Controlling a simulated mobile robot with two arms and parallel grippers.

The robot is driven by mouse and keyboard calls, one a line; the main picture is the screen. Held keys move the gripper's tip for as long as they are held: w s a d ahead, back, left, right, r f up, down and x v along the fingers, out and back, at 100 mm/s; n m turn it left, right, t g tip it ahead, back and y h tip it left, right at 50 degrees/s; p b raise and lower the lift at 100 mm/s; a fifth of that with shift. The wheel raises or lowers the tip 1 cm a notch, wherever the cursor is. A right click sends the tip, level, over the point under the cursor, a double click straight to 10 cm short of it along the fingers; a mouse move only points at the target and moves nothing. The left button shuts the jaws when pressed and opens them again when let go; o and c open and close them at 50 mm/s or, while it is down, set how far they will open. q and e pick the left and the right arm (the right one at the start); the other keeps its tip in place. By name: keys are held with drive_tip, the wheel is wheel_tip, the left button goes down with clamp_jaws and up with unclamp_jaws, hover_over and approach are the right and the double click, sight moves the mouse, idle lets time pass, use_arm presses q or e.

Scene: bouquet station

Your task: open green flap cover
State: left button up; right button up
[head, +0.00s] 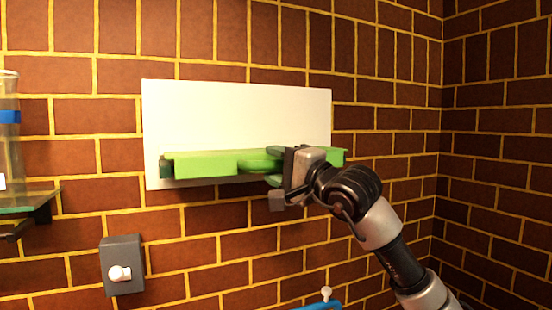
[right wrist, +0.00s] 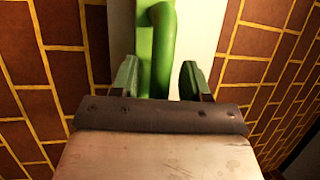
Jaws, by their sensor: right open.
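The green flap cover (head: 205,164) lies as a long horizontal green piece across the lower part of a white panel (head: 235,115) on the brick wall. A rounded green handle (head: 259,158) sticks out near its middle right; in the right wrist view the handle (right wrist: 163,35) runs down towards my jaws. My right gripper (head: 281,171) is at the handle, hiding part of the flap. In the right wrist view my right gripper (right wrist: 159,80) is open, one fingertip on each side of the green piece, with gaps showing. My left gripper is out of view.
A grey wall box (head: 122,280) with a white knob is at lower left. A glass shelf (head: 28,197) with a clear vessel (head: 10,150) stands at the far left. A blue object (head: 320,306) shows at the bottom edge. The wall right of the panel is bare.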

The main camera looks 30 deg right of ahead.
drive_tip(key=shift+w, duration=0.1)
clamp_jaws()
idle(0.3)
